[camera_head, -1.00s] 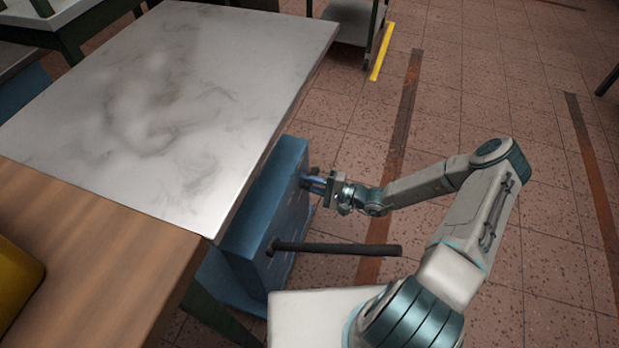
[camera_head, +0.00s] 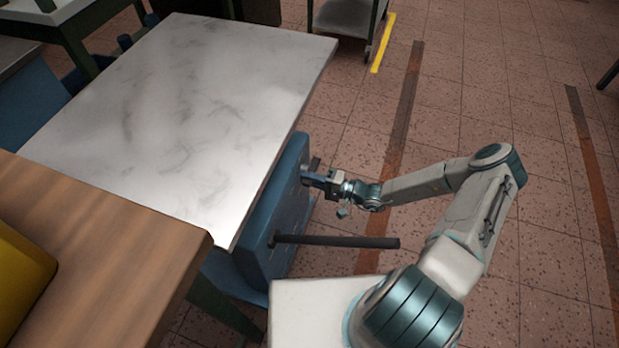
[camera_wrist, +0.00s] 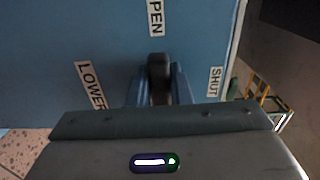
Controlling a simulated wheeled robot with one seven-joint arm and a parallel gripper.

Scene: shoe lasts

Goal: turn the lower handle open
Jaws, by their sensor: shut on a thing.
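The lower handle (camera_wrist: 158,68) is a short dark lever on a blue panel (camera_wrist: 60,45). In the wrist view it stands between the two fingers of my gripper (camera_wrist: 159,85), which is shut on it. A label reading LOWER (camera_wrist: 90,85) is left of the handle, SHUT (camera_wrist: 215,82) is to its right, and a partly cut-off label ending in PEN (camera_wrist: 155,18) is above it. In the head view my gripper (camera_head: 316,180) is at the right face of the blue cabinet (camera_head: 262,225); the handle is mostly hidden there.
A long dark bar (camera_head: 335,241) sticks out from the cabinet, nearer than my gripper. A grey-white marbled top (camera_head: 190,110) overhangs the cabinet. A wooden table (camera_head: 90,250) is at the lower left. Tiled floor (camera_head: 450,110) to the right is clear.

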